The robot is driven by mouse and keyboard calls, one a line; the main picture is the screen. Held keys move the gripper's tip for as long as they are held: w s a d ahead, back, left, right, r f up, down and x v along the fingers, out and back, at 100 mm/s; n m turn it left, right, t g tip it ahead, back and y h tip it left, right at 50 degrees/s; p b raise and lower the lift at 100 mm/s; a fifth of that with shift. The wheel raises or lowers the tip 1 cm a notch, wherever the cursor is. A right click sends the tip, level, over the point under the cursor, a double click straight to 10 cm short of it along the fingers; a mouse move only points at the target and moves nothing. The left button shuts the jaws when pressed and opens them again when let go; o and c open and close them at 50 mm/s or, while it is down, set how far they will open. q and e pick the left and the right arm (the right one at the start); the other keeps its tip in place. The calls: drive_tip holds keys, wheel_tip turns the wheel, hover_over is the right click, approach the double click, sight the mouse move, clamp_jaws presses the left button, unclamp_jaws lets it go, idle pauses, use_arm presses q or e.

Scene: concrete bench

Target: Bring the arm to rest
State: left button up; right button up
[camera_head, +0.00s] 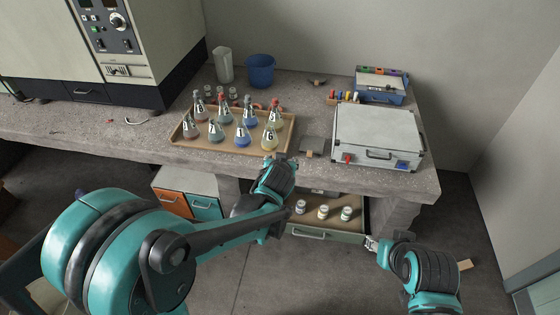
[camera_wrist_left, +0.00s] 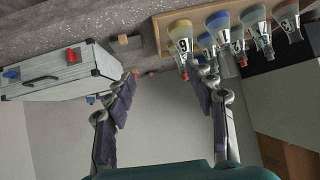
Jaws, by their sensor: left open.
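My left gripper (camera_head: 281,163) is at the front edge of the bench, just in front of the tray of flasks. In the left wrist view the left gripper (camera_wrist_left: 166,78) has its two fingers spread wide with nothing between them. One finger shows close to a yellow flask (camera_wrist_left: 181,42); whether they touch I cannot tell. My right gripper (camera_head: 372,244) is low in front of the bench, beside the open drawer's right front corner. It is small in view and its jaws are unclear.
A brown tray (camera_head: 216,150) holds several labelled flasks on the concrete bench (camera_head: 310,173). A silver case (camera_head: 379,130) stands to its right. Below, an open drawer (camera_head: 322,232) with three small jars sticks out. A blue bucket (camera_head: 260,71) stands behind.

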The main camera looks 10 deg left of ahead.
idle(0.3)
use_arm(q)
drive_tip(key=s+a+r+g, duration=0.1)
drive_tip(key=s+a, duration=0.1)
drive_tip(key=s, duration=0.6)
drive_tip(key=s+a+r+g+h, duration=0.1)
drive_tip(key=s+a, duration=0.1)
drive_tip(key=s, duration=0.6)
drive_tip(key=s+a+r+g, duration=0.1)
drive_tip(key=s+a, duration=0.1)
drive_tip(key=s, duration=0.6)
drive_tip(key=shift+s+a+r+m+g, duration=0.15)
drive_tip(key=shift+s+a+m+g, duration=0.15)
drive_tip(key=shift+a+g, duration=0.1)
drive_tip(key=shift+w, duration=0.1)
